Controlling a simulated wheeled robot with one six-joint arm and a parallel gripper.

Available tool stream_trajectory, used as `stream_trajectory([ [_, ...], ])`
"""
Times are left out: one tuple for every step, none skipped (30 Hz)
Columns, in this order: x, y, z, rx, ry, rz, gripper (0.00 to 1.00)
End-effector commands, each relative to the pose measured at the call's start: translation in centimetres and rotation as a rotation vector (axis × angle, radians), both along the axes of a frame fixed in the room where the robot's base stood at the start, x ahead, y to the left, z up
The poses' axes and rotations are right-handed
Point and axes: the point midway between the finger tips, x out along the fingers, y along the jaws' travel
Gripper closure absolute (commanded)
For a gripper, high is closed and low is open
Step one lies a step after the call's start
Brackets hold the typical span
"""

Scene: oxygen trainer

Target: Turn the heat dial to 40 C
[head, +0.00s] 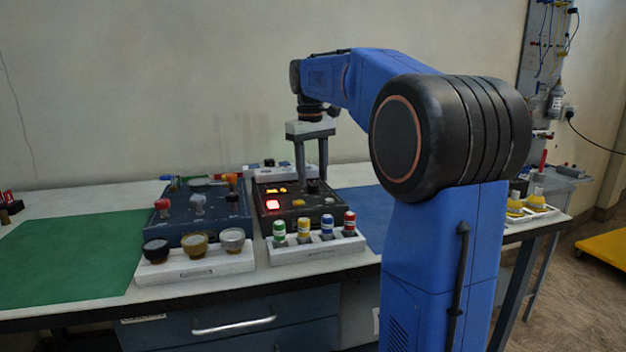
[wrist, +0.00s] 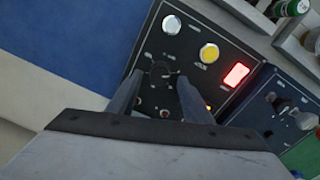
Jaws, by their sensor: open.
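The control box (head: 300,217) is a black panel on the table, with a lit red switch, amber readouts and several knobs. A dark round dial (wrist: 160,73) sits on this panel in the wrist view, with a small light mark toward its right side. I take it for the heat dial, but its lettering is too small to read. My gripper (head: 312,181) points down over the box's back right part. In the wrist view my gripper (wrist: 159,79) is open, one finger on each side of the dial. Whether the fingers touch it I cannot tell.
A yellow button (wrist: 209,53), a white knob (wrist: 171,25) and the red switch (wrist: 236,74) are close by on the panel. A blue box (head: 203,218) with several knobs stands to the left. A white rack (head: 318,249) of capped bottles stands in front.

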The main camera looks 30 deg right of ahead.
Motion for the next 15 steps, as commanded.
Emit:
stream_trajectory([
  [-0.1, 0.0, -0.6, 0.001, 0.002, 0.000, 0.54],
  [0.0, 0.0, -0.8, 0.001, 0.002, 0.000, 0.54],
  [0.0, -0.1, -1.1, 0.000, 0.000, 0.000, 0.54],
  [0.0, -0.1, -1.3, 0.000, 0.000, 0.000, 0.54],
  [0.0, -0.1, -1.4, 0.000, 0.001, 0.000, 0.54],
  [0.0, -0.1, -1.6, 0.000, 0.001, 0.000, 0.54],
  [0.0, -0.1, -1.7, 0.000, 0.001, 0.000, 0.54],
  [0.0, -0.1, -1.8, 0.000, 0.001, 0.000, 0.54],
  [0.0, -0.1, -1.8, 0.000, 0.001, 0.000, 0.54],
  [0.0, -0.1, -1.8, 0.000, 0.001, 0.000, 0.54],
  [0.0, -0.1, -1.9, 0.000, 0.001, 0.000, 0.54],
  [0.0, -0.1, -1.8, 0.000, 0.001, 0.000, 0.54],
  [0.0, -0.1, -1.8, 0.000, 0.001, 0.000, 0.54],
  [0.0, -0.1, -1.8, 0.000, 0.001, 0.000, 0.54],
  [0.0, -0.1, -1.8, 0.000, 0.001, 0.000, 0.54],
])
